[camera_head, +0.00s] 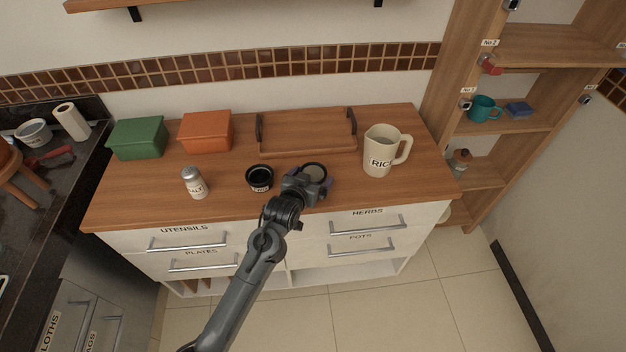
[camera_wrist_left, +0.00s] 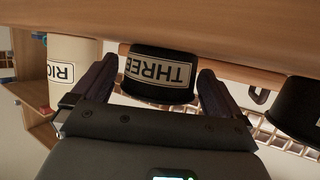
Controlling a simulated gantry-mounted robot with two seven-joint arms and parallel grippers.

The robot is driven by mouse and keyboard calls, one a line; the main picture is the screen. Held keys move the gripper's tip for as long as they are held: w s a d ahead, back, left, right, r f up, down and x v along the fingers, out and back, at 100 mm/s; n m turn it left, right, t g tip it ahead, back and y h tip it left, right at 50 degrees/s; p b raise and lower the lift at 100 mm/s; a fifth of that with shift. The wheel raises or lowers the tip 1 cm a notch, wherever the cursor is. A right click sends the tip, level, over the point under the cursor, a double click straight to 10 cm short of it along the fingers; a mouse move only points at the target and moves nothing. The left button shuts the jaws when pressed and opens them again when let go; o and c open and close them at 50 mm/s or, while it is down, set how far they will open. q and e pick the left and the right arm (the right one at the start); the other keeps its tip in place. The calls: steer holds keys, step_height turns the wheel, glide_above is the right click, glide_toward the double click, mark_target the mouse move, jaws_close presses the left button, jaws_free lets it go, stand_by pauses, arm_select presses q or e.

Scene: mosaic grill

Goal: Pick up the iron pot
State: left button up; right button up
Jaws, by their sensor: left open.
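Two small round black pots stand on the wooden counter top (camera_head: 225,205). One black pot (camera_head: 314,170), with a pale inside, shows just beyond my left gripper (camera_head: 309,184), which hides its near side. In the left wrist view, this pot (camera_wrist_left: 160,88) carries a white label reading THREE and sits between the two spread fingers. I see no clear grip on it. The other black pot (camera_head: 260,178) stands to the left with a small label; a dark pot is cut off at the right edge of the wrist view (camera_wrist_left: 298,112). My right gripper is not in view.
A cream rice jug (camera_head: 378,152) stands to the right of the gripper. A salt shaker (camera_head: 194,183) stands at the left. A wooden tray (camera_head: 306,132), an orange box (camera_head: 205,132) and a green box (camera_head: 138,138) are behind. Shelves (camera_head: 500,130) rise at the right.

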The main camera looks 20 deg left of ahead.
arm_select(q)
steer(key=shift+x, duration=0.8)
steer(key=c, duration=1)
steer(key=shift+c, duration=0.3)
